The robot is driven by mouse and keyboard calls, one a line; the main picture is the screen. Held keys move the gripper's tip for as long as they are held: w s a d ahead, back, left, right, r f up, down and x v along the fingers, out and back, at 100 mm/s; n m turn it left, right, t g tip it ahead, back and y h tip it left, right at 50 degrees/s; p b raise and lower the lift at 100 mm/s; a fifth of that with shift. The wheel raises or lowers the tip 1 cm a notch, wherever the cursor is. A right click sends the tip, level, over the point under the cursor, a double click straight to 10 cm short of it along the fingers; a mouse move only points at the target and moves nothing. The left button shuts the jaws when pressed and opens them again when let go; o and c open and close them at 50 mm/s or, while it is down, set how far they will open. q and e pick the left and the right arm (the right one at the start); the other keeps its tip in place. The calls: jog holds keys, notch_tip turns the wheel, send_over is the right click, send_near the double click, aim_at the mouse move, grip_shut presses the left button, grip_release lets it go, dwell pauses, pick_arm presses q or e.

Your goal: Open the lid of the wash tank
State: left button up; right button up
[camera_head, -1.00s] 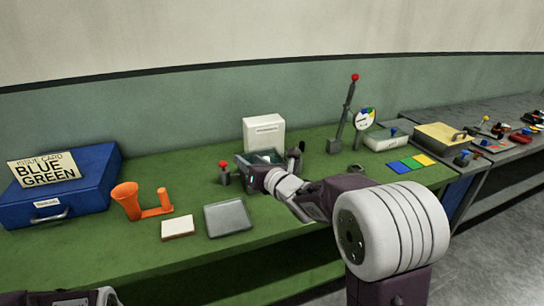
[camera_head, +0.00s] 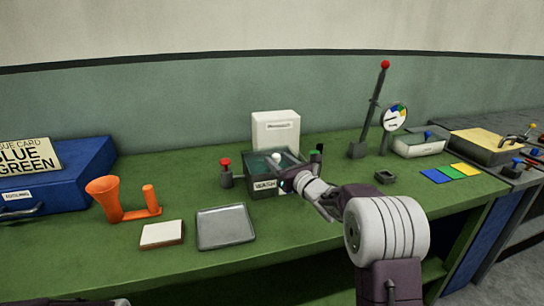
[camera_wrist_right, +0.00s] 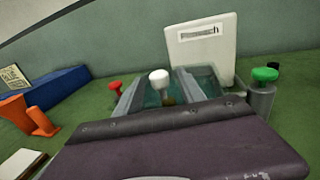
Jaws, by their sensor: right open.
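The grey wash tank (camera_head: 264,184) stands on the green bench with its WASH label in front and a teal inner surface. A white round knob (camera_head: 279,157) stands over the teal area; it also shows in the right wrist view (camera_wrist_right: 159,77). A white panel (camera_head: 276,132) with a dark label stands upright behind the tank; I cannot tell whether it is the lid. My right gripper (camera_head: 285,182) is at the tank's front right corner, open, with no object visible in it; its fingertips are hard to make out.
A red-knobbed post (camera_head: 226,172) stands left of the tank, and a green-knobbed post (camera_wrist_right: 262,88) right of it. A grey tray (camera_head: 225,228), white block (camera_head: 162,235) and orange funnel holder (camera_head: 120,200) lie left. A tall red-tipped lever (camera_head: 370,110) stands at back right.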

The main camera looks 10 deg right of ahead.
aim_at(271, 153)
jog(key=x, duration=0.4)
jog(key=shift+w+a, duration=0.1)
jog(key=shift+w, duration=0.25)
jog(key=shift+c, duration=0.4)
grip_shut()
dwell(0.7)
